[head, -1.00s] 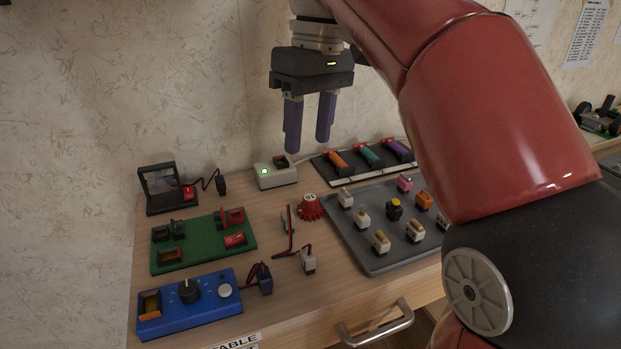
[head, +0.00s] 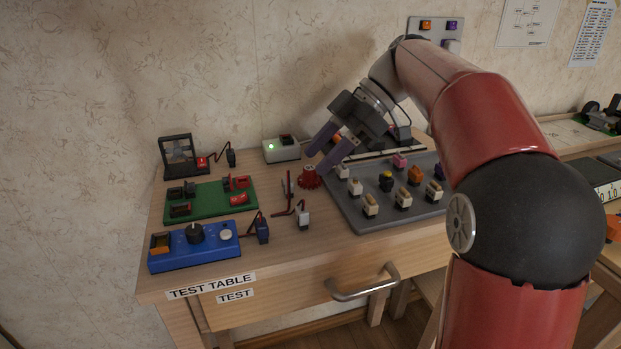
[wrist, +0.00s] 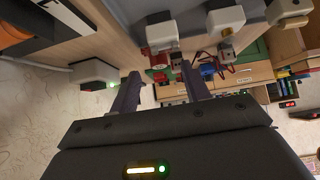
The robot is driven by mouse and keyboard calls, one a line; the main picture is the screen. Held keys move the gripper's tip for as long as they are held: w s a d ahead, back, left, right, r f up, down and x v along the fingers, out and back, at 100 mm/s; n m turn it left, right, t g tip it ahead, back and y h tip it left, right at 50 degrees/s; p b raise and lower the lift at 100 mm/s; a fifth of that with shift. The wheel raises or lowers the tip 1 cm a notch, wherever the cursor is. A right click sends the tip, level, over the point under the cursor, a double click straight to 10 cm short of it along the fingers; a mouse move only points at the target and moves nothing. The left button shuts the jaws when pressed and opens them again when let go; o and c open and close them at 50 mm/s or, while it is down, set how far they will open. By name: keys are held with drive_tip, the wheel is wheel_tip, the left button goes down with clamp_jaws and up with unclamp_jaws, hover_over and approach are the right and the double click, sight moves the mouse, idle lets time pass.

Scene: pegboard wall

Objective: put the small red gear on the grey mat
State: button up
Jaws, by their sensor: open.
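The small red gear (head: 309,178) stands on the wooden test table, just left of a grey tray-like mat (head: 350,212) that holds several small connector blocks. My gripper (head: 316,162) is open and tilted, its two purple fingers pointing down and left, with the tips close to the gear. In the wrist view the open fingers (wrist: 160,76) show with a red part that looks like the gear (wrist: 158,62) between and beyond the tips. I cannot tell whether the tips reach around it. Nothing is held.
A white box with a green light (head: 282,150) stands behind the gear. A red switch lead (head: 289,190) lies left of it. A green board (head: 211,202) and blue control box (head: 194,246) are further left. Another table at right bears a dark grey surface (head: 590,173).

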sight(309, 168)
drive_tip(key=x, duration=0.3)
drive_tip(key=shift+a+f, duration=0.25)
drive_tip(key=shift+f, duration=0.1)
drive_tip(key=c, duration=1)
drive_tip(key=shift+r, duration=0.1)
clamp_jaws()
